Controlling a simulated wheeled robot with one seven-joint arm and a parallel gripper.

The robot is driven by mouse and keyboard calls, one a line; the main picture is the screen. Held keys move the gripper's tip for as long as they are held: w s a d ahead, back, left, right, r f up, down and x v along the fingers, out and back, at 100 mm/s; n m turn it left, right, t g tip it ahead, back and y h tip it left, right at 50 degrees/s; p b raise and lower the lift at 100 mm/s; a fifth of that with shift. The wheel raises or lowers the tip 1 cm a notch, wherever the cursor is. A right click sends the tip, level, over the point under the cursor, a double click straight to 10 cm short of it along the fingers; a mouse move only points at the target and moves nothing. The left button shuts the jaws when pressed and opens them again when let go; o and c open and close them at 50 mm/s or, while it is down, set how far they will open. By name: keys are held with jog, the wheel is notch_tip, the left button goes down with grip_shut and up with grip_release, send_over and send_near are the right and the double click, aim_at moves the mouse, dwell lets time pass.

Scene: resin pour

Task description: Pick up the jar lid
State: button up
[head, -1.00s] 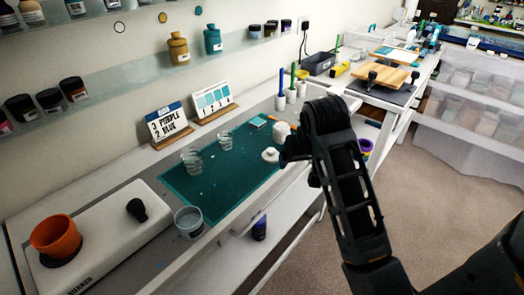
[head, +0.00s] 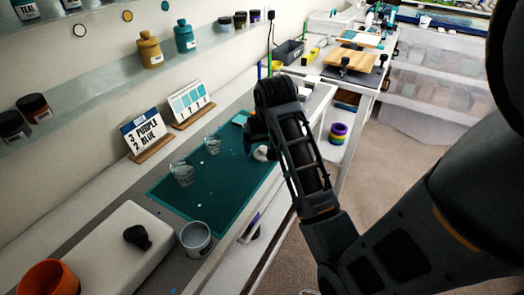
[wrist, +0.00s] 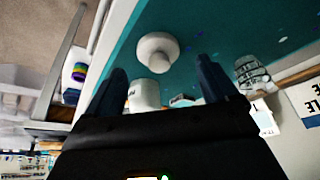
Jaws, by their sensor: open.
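The jar lid (wrist: 157,52) is white and round with a raised knob, and lies on the teal mat (wrist: 205,25) in the wrist view. In the head view the lid (head: 261,154) shows partly, beside my arm's end. A white jar (wrist: 144,95) stands just past the lid, between my fingers in the wrist picture; my arm hides it in the head view. My gripper (wrist: 162,78) is open and empty, with a finger on each side of the picture and the lid apart from both. In the head view its fingers are mostly hidden.
Clear cups (head: 183,172) and (head: 212,145) stand on the mat, left of the lid. A grey metal can (head: 196,238) is at its near end. Sign cards (head: 146,132) stand along the wall. Colored rolls (head: 338,132) sit on the lower shelf. The bench's front edge is close to the lid.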

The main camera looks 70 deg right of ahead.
aim_at(263, 152)
jog(key=shift+x, duration=1.35)
jog(key=shift+c, duration=0.3)
jog(key=c, duration=1)
jog(key=shift+c, duration=0.2)
